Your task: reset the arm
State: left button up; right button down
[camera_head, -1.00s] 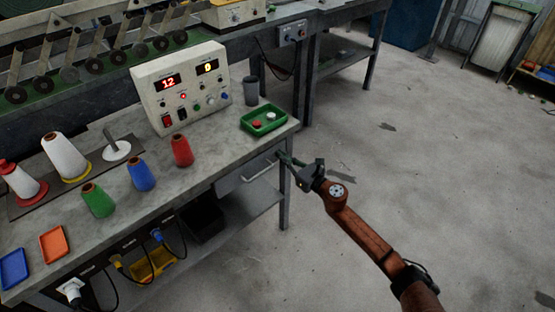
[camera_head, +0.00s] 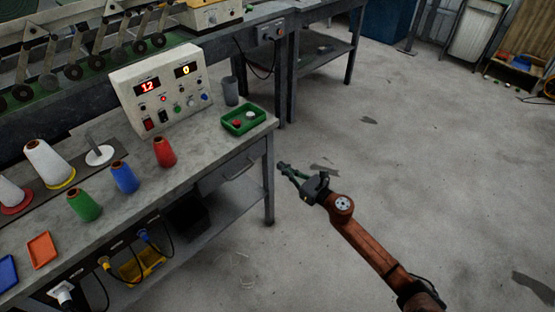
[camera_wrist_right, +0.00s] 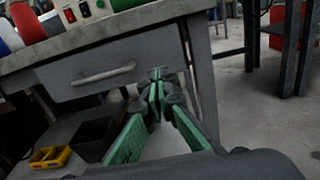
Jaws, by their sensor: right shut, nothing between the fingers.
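My right arm comes in from the lower right in the head view. My right gripper (camera_head: 283,168) is shut and empty, over the floor just right of the workbench (camera_head: 205,160) corner. In the right wrist view the green fingers of the gripper (camera_wrist_right: 155,80) meet at their tips, in front of the bench's drawer (camera_wrist_right: 95,80) and leg. It looks apart from the drawer handle (camera_wrist_right: 103,76). My left gripper is not in view.
On the bench stand a control box (camera_head: 160,90), a green tray (camera_head: 243,121) with small red and white pieces, a grey cup (camera_head: 230,91), and red (camera_head: 164,152), blue (camera_head: 124,177) and green (camera_head: 84,205) thread cones.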

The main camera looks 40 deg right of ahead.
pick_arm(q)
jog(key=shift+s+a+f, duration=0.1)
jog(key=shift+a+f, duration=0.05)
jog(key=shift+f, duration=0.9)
pick_arm(e)
jog(key=shift+s+d, duration=0.1)
jog(key=shift+s, duration=1.35)
